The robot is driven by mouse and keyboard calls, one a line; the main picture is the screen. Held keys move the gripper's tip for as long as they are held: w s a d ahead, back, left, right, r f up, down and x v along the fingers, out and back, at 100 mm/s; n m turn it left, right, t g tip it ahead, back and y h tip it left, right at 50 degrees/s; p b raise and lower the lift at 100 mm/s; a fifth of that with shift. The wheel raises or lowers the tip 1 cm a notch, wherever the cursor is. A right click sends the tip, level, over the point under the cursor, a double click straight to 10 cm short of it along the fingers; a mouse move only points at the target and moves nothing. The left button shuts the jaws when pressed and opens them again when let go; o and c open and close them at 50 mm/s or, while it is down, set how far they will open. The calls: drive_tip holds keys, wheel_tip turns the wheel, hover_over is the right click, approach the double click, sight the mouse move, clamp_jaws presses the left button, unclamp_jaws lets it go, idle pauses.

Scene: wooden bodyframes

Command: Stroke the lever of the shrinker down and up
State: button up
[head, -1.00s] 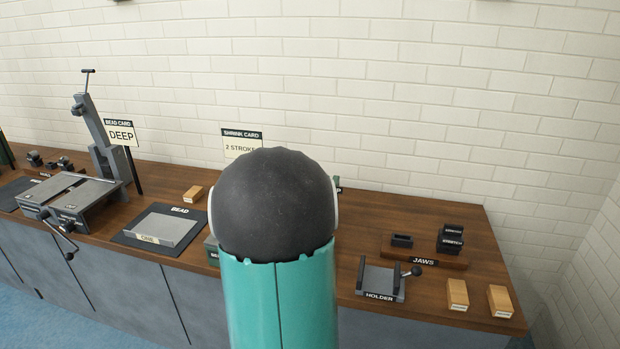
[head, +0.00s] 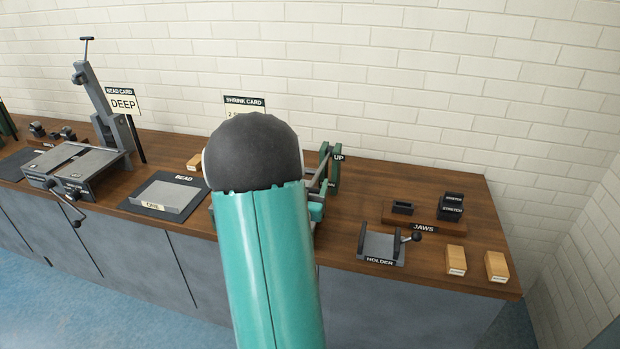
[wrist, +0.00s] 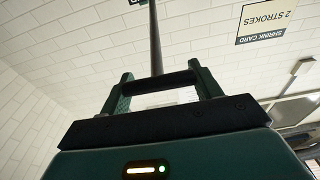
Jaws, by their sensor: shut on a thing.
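The shrinker stands on the bench behind my arm in the head view. Only its right side shows, with a green upright (head: 335,170) bearing an UP label (head: 338,157); a lower label is partly covered. In the wrist view the lever is a dark rod (wrist: 155,40) with a black crosswise grip (wrist: 160,82). My gripper (wrist: 162,88) has its two green fingers at either end of this grip and is shut on it. My teal arm hides the gripper and most of the shrinker in the head view.
The shrink card (head: 243,104) stands behind my arm; in the wrist view it reads 2 STROKES (wrist: 268,18). Right of the shrinker are a holder (head: 382,246), a jaws rack (head: 422,218) and wooden blocks (head: 456,260). A bead tray (head: 165,196) lies to the left.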

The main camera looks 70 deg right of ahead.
drive_tip(key=shift+f, duration=0.2)
drive_tip(key=o, duration=1.4)
drive_tip(key=shift+r, duration=0.1)
drive_tip(key=shift+a, duration=0.1)
